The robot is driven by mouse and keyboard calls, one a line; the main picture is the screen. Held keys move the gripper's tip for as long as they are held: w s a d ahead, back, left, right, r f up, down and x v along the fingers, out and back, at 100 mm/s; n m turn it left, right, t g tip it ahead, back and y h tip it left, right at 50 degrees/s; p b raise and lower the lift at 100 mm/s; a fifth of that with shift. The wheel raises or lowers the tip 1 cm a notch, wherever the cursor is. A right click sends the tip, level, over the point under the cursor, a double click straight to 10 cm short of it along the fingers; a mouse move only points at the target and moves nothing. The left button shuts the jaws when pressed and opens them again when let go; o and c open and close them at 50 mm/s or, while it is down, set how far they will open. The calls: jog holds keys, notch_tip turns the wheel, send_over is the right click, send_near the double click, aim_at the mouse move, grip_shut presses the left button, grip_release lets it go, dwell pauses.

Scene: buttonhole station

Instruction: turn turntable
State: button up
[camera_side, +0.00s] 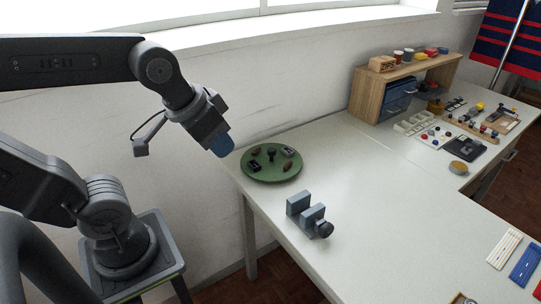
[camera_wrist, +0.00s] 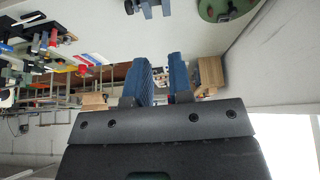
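The turntable (camera_side: 288,174) is a round green disc lying on the white table near its left end, with a dark central knob (camera_side: 271,153) and several small brown and dark items on it. Part of the green turntable (camera_wrist: 207,12) also shows at the top right of the wrist view. My gripper (camera_side: 222,147) is above and to the left of the turntable in the side view, apart from it. In the wrist view its two blue fingers (camera_wrist: 161,80) stand apart with nothing between them.
A grey vise-like block (camera_side: 305,210) stands on the table in front of the turntable. A wooden shelf (camera_side: 366,95) with blue drawers stands at the back. Several small parts and trays lie at the right. The table (camera_side: 370,185) is clear in the middle.

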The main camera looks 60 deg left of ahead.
jog(key=o, duration=0.4)
jog(key=w+a, duration=0.1)
jog(key=w, duration=0.2)
jog(key=w+a+r+n+g, duration=0.1)
jog(key=w, duration=0.1)
jog(key=w+a+n, duration=0.1)
jog(key=w, duration=0.2)
jog(key=shift+w+a+r+g+y, duration=0.3)
jog(key=shift+a, duration=0.05)
jog(key=shift+o, duration=1.3)
jog(key=w+a+f+n+g, duration=0.1)
jog(key=w+a+f+n, duration=0.1)
jog(key=w+a, duration=0.4)
jog(key=shift+w+n, duration=0.3)
jog(key=shift+w, duration=0.95)
jog(key=n+g, duration=0.3)
jog(key=n, duration=0.1)
send_over(272, 149)
notch_tip(272, 149, down, 12)
notch_tip(272, 149, down, 13)
jog(key=shift+s+d+f, duration=0.1)
jog(key=shift+s+f, duration=0.05)
jog(key=shift+f, duration=0.05)
jog(key=shift+c, duration=0.5)
grip_shut()
